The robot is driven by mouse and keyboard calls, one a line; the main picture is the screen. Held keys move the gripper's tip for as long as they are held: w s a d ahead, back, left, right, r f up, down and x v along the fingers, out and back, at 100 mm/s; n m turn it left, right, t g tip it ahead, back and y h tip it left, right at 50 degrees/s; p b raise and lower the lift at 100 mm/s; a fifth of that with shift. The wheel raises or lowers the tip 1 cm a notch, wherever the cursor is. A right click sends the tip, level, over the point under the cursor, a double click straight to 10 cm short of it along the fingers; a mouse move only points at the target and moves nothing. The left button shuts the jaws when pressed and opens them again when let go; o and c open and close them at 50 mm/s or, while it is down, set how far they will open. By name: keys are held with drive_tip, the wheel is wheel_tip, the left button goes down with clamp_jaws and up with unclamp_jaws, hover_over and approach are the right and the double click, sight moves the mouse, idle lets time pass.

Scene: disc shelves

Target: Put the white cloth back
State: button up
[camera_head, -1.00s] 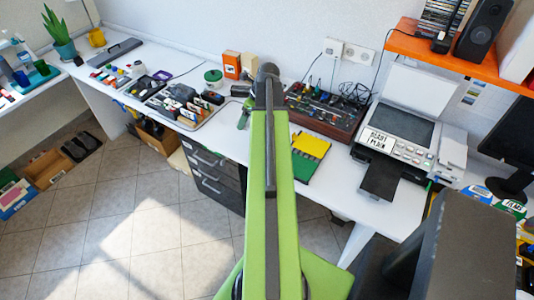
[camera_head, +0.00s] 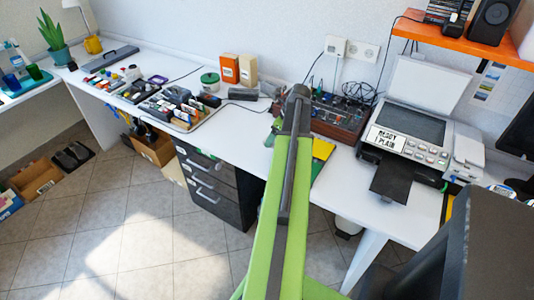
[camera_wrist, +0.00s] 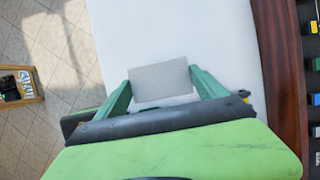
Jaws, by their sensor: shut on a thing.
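The white cloth (camera_wrist: 160,81) shows in the wrist view as a small flat pale-grey rectangle between the two green fingers of my gripper (camera_wrist: 161,90). The fingers are shut on it, one at each side. It is over the white desk top (camera_wrist: 190,30); I cannot tell how high. In the head view my arm hides most of the gripper, and only a bit of green finger (camera_head: 272,134) shows left of the arm's end. The cloth is not visible there.
A dark red-brown case (camera_head: 338,122) of small parts stands just right of my arm's end, with a printer (camera_head: 410,135) further right. A grey tray (camera_head: 183,118) of small items, a green-lidded tub (camera_head: 210,82) and orange box (camera_head: 230,68) stand left. Bare desk lies between.

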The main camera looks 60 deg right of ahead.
sight(268, 150)
drive_tip(key=w+f, duration=0.1)
drive_tip(key=w+f+b, duration=0.1)
drive_tip(key=w, duration=0.1)
drive_tip(key=shift+a, duration=0.15)
wheel_tip(268, 150, down, 4)
drive_tip(key=b, duration=0.4)
drive_tip(key=shift+f, duration=0.1)
drive_tip(key=shift+r, duration=0.25)
drive_tip(key=shift+f, duration=0.25)
drive_tip(key=o, duration=1.1)
drive_tip(key=shift+r, duration=0.1)
